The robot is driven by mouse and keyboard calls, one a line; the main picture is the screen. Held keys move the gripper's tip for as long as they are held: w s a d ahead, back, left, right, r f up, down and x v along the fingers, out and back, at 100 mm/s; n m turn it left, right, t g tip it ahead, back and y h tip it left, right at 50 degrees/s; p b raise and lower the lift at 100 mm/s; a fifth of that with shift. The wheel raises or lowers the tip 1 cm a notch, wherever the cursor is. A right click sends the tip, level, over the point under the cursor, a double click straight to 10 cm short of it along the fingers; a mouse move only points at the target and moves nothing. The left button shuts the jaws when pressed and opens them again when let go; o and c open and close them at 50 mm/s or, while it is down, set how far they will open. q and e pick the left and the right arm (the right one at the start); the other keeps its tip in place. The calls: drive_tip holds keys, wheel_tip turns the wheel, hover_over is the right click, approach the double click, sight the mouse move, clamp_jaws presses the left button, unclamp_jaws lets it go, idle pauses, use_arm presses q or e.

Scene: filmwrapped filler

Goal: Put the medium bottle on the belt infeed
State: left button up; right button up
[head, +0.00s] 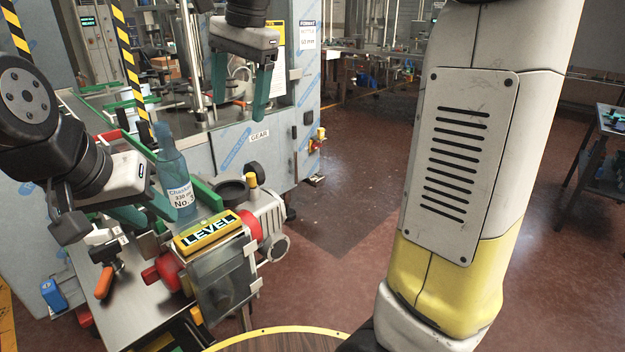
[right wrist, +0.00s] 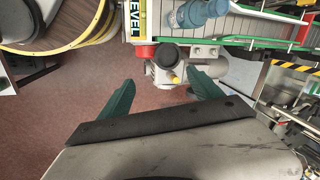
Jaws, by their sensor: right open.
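A translucent blue bottle (head: 178,182) with a white label, partly reading "330 ml", stands upright by the green guide rails (head: 207,194) of the belt, behind the yellow LEVEL box. In the right wrist view, blue bottle shapes (right wrist: 215,9) show at the top edge, seen from above. My left gripper (head: 142,205) is low at the left, beside the bottle; its fingers are hard to separate from the green rails, and a grip cannot be confirmed. My right gripper (head: 237,108) hangs above and beyond the bottle, open and empty, its green fingers apart.
The yellow LEVEL box (head: 208,232) and a red-ended motor unit (head: 222,270) stand at the belt's near side. An orange-handled tool (head: 104,282) lies on the metal table. A film-wrapped machine cabinet (head: 235,160) stands behind. Red floor (head: 340,215) is open to the right.

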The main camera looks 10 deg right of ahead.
drive_tip(key=s+d+f+n+t, duration=0.4)
drive_tip(key=s+d+f+n, duration=0.4)
drive_tip(key=s+d+f, duration=0.4)
drive_tip(key=s+d, duration=0.1)
drive_tip(key=s, duration=0.2)
drive_tip(key=shift+d+f+n, duration=0.15)
drive_tip(key=shift+f+n, duration=0.15)
drive_tip(key=shift+f, duration=0.05)
